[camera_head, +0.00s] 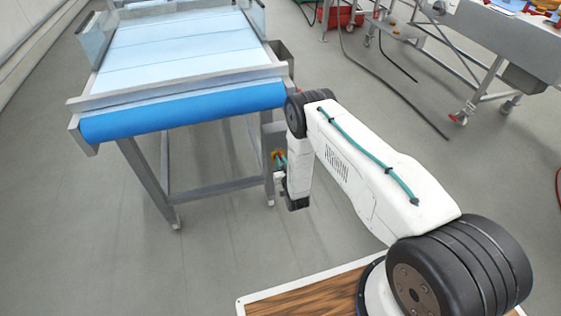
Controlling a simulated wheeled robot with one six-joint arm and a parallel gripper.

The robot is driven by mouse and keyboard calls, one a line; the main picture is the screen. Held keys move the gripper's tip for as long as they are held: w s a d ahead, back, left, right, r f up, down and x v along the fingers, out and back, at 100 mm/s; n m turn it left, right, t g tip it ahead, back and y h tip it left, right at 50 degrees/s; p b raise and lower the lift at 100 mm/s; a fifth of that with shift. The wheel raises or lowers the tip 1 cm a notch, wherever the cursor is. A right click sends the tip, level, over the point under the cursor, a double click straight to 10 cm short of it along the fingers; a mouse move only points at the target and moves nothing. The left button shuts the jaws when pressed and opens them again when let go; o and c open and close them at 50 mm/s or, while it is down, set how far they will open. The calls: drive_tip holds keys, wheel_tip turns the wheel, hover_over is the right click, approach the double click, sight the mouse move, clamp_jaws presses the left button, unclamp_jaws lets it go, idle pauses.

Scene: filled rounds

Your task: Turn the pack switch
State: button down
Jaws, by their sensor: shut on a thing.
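The pack switch (277,154) shows as a small red and yellow part at the right side of the conveyor frame, low by its front right leg. My gripper (281,162) is at the switch, at the end of my white arm, and is shut on it. The gripper is small in the picture and partly hidden by my own wrist. The switch's turned position is too small to tell.
A conveyor with a pale blue belt (180,45) and a blue front roller (185,112) stands at left. A steel table (510,40) with wheeled legs is at upper right. Dark cables (385,85) lie on the floor. A red crate (341,15) is at the back.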

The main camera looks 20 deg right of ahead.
drive_tip(key=shift+d+f+m, duration=0.1)
drive_tip(key=shift+d+m, duration=0.05)
drive_tip(key=shift+m, duration=1.05)
drive_tip(key=shift+d+m, duration=0.1)
drive_tip(key=shift+m, duration=1.1)
drive_tip(key=c, duration=1.5)
unclamp_jaws()
drive_tip(key=shift+o, duration=0.2)
drive_tip(key=shift+s, duration=0.1)
drive_tip(key=s, duration=0.7)
drive_tip(key=shift+s, duration=0.35)
